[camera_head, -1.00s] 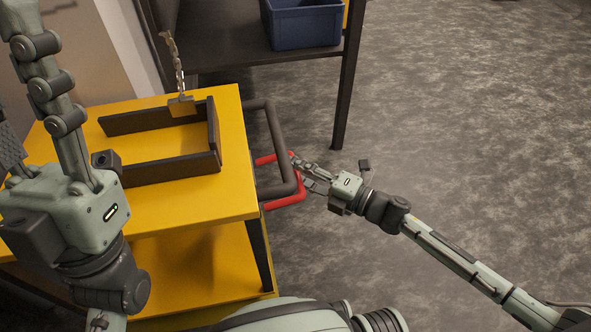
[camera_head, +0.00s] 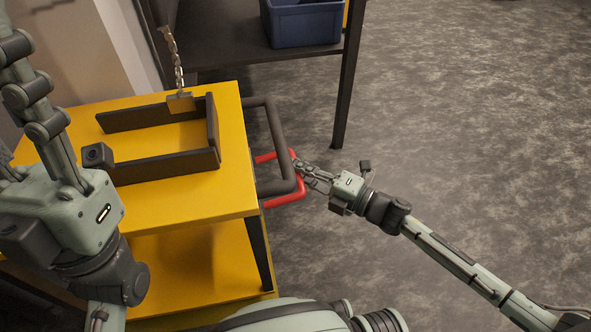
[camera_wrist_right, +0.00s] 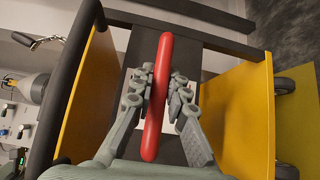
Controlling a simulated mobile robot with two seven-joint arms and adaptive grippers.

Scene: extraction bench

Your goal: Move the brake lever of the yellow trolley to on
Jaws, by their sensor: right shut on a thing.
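The yellow trolley (camera_head: 190,192) stands at the left in the head view, with a dark push handle (camera_head: 279,130) on its right end. The red brake lever (camera_head: 283,200) is a bar that sticks out just below and around that handle. My right gripper (camera_head: 299,170) is at the outer bar of the lever. In the right wrist view the fingers (camera_wrist_right: 161,92) lie on both sides of the red lever (camera_wrist_right: 160,125), shut on it.
A dark table (camera_head: 230,55) with a blue bin (camera_head: 302,22) stands behind the trolley. A chain with a brass block (camera_head: 181,103) hangs over the dark frame (camera_head: 150,172) on the trolley top. The grey floor (camera_head: 470,130) at the right is clear.

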